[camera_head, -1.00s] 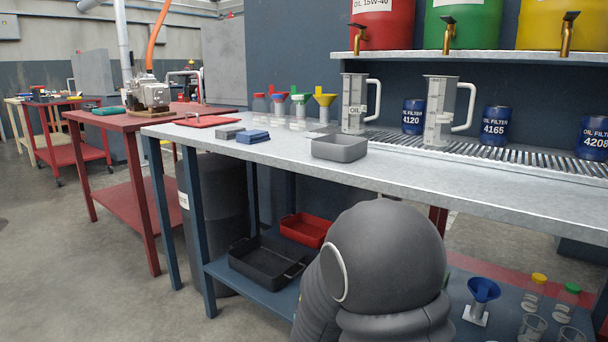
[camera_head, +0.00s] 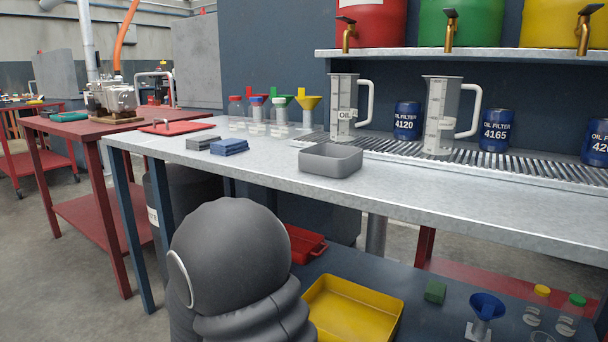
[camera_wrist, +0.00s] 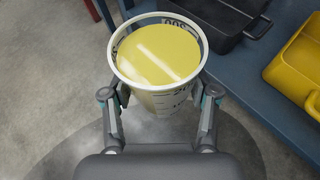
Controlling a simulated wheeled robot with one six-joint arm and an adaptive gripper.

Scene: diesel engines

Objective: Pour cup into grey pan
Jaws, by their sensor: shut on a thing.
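My gripper (camera_wrist: 160,105) is shut on a clear measuring cup (camera_wrist: 157,55) with a white rim and dark markings. Yellow liquid fills much of the cup, which looks upright in the wrist view. The cup is over the floor, beside the blue lower shelf. The grey pan (camera_head: 331,160) is a small open tray on the light workbench, near its front edge, and looks empty. In the head view my arm is low in front of the bench, and the gripper and cup are not visible there.
Two clear jugs (camera_head: 343,108) and (camera_head: 439,115) stand behind the pan. Blue and grey blocks (camera_head: 229,147) lie left of it. A yellow tray (camera_head: 351,308) and a red tray (camera_head: 304,244) sit on the lower shelf; a black tray (camera_wrist: 232,22) shows in the wrist view.

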